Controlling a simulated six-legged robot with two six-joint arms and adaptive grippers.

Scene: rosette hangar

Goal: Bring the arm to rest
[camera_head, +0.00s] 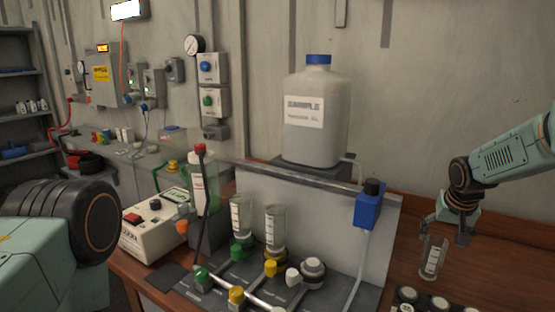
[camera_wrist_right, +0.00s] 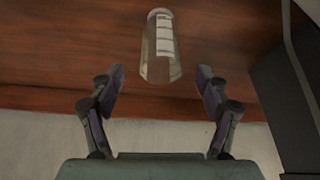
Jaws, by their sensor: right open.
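My right gripper (camera_head: 446,230) hangs at the right of the head view with its fingers pointing down. Its fingers are spread apart with nothing between them in the right wrist view (camera_wrist_right: 160,85). A clear vial with a white marked label (camera_head: 432,259) is just below the fingertips in the head view. The vial also shows in the right wrist view (camera_wrist_right: 162,58), beyond the open fingers and over the brown wooden bench. I cannot tell whether the vial touches the bench. Part of my left arm fills the lower left of the head view; its gripper is out of sight.
Several dark round-topped items (camera_head: 408,294) sit at the bottom right, near the vial. A flow rig with valves (camera_head: 270,262) and a blue box (camera_head: 370,206) stand left of the right gripper. A large sample jug (camera_head: 316,120) stands behind. Bare wooden bench (camera_head: 500,262) lies to the right.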

